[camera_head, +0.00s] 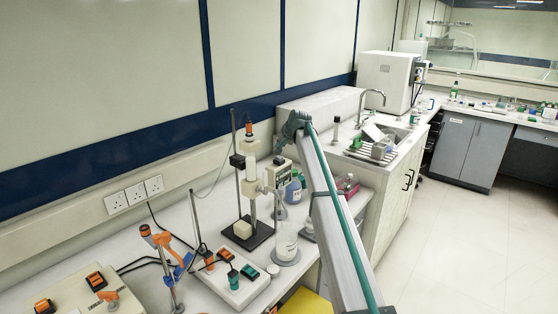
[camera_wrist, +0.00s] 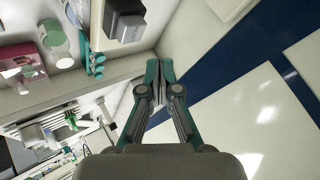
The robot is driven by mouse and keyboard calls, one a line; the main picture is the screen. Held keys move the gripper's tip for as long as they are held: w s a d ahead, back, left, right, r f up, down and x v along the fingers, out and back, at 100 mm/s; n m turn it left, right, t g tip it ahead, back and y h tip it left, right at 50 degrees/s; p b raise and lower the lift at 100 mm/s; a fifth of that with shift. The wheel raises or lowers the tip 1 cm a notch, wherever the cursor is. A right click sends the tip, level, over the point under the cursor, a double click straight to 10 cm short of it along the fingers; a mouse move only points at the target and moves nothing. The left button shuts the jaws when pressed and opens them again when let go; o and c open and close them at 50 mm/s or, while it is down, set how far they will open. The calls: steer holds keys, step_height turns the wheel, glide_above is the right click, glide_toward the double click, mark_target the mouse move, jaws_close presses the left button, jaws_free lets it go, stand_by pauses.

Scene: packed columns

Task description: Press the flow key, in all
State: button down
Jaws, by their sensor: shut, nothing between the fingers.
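A pale column (camera_head: 251,168) with an orange top stands clamped on a rod over a black base (camera_head: 247,233), just left of my gripper. I cannot tell whether my gripper touches anything.
A beaker (camera_head: 285,241) stands below the unit. A blue-labelled bottle (camera_head: 293,190) and a pink tray (camera_head: 347,185) are behind it. The wall (camera_wrist: 225,115) is close.

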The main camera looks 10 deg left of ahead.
mark_target(280, 157)
steer(key=shift+f, duration=1.05)
steer(key=shift+f+b, duration=0.1)
steer(key=shift+b, duration=0.2)
stand_by(0.4)
steer(key=shift+f, duration=0.35)
steer(key=shift+f+b, duration=0.35)
steer(key=shift+f, duration=0.15)
stand_by(0.7)
steer(key=shift+r, duration=0.2)
steer(key=shift+r+p, duration=0.3)
steer(key=shift+r, duration=0.45)
steer(key=shift+r, duration=0.1)
steer(key=shift+r+p, duration=0.8)
steer(key=shift+r, duration=1.65)
